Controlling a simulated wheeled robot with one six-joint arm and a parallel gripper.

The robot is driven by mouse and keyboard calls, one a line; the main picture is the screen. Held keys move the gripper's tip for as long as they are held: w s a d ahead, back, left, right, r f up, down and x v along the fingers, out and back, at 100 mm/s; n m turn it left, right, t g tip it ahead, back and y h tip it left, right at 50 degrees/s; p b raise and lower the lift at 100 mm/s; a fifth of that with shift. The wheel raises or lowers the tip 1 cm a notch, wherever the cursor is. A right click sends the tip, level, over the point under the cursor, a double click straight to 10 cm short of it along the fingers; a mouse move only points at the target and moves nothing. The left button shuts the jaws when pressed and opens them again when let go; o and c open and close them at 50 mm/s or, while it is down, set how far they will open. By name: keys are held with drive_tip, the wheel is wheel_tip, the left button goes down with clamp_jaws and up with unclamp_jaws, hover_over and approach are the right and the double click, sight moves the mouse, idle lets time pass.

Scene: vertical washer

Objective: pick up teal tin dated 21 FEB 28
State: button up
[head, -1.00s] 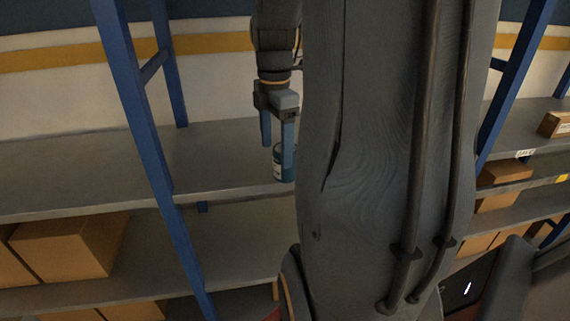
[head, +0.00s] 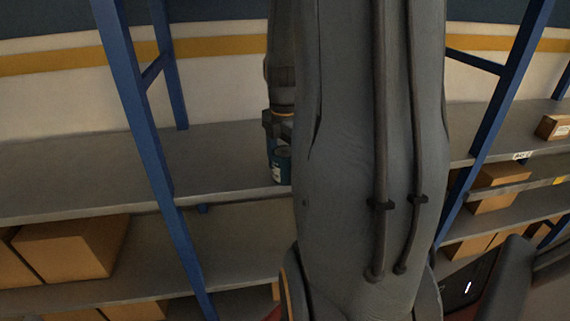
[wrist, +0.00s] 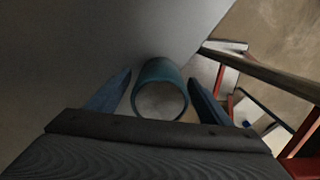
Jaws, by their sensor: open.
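A teal tin (head: 281,167) with a pale label stands on the upper grey shelf, near its front edge. My arm hides its right side in the head view. In the wrist view the tin (wrist: 160,92) sits between the two blue fingers of my gripper (wrist: 158,98), with a gap on both sides. My gripper is open and lowered around the tin. In the head view my gripper (head: 275,150) is mostly hidden behind my arm and the tin. The date on the label is too small to read.
The grey shelf (head: 215,160) is bare to the left of the tin. A blue rack post (head: 140,130) stands further left. Cardboard boxes (head: 75,247) sit on the shelf below. A small box (head: 553,127) stands on the shelf at far right.

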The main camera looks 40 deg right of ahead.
drive_tip(key=shift+f, duration=0.1)
drive_tip(key=shift+c, duration=0.2)
drive_tip(key=c, duration=1.3)
drive_tip(key=shift+o, duration=0.2)
